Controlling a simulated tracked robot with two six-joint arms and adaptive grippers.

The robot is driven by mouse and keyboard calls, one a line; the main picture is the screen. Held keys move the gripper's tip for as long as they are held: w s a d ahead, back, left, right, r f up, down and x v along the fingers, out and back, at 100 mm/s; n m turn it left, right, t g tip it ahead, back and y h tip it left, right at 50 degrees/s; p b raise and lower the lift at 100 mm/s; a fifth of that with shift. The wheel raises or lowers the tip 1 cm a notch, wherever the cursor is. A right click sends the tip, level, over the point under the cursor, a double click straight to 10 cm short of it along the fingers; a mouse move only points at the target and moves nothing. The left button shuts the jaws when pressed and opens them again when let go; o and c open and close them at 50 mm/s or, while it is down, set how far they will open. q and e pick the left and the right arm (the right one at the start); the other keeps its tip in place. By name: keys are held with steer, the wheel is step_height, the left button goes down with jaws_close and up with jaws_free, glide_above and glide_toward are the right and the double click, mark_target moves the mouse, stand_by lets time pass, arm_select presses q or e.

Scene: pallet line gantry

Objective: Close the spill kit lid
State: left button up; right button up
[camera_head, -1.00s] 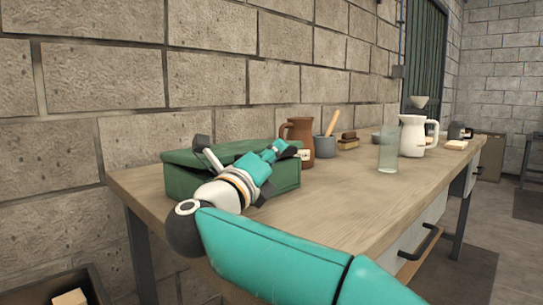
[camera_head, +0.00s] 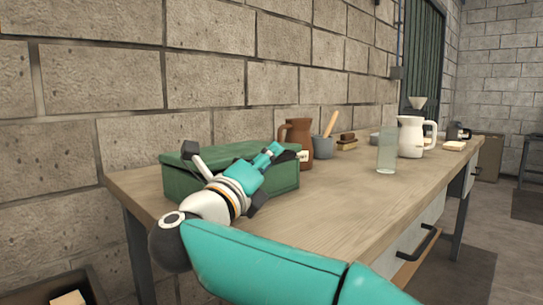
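The spill kit is a green box (camera_head: 284,181) on the near left end of the workbench, against the wall. Its green lid (camera_head: 228,152) lies about flat over the box; my arm hides part of the front seam, so I cannot tell if it is fully seated. My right arm reaches up from the lower right across the front of the box. My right gripper (camera_head: 283,154) is at the box's right top edge, with dark parts there; its fingers are too small and overlapped to show their opening. My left gripper is not in view.
On the wooden workbench (camera_head: 350,205), behind the box, stand a brown jug (camera_head: 297,134), a grey pot (camera_head: 323,147) with a wooden tool, a clear glass (camera_head: 387,150) and a white pitcher (camera_head: 411,137). The bench's front middle is clear. The block wall bounds the back.

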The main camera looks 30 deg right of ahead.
steer(key=v, duration=0.9)
steer(key=shift+s+r, duration=0.1)
steer(key=shift+s+a, duration=0.25)
steer(key=shift+a, duration=0.05)
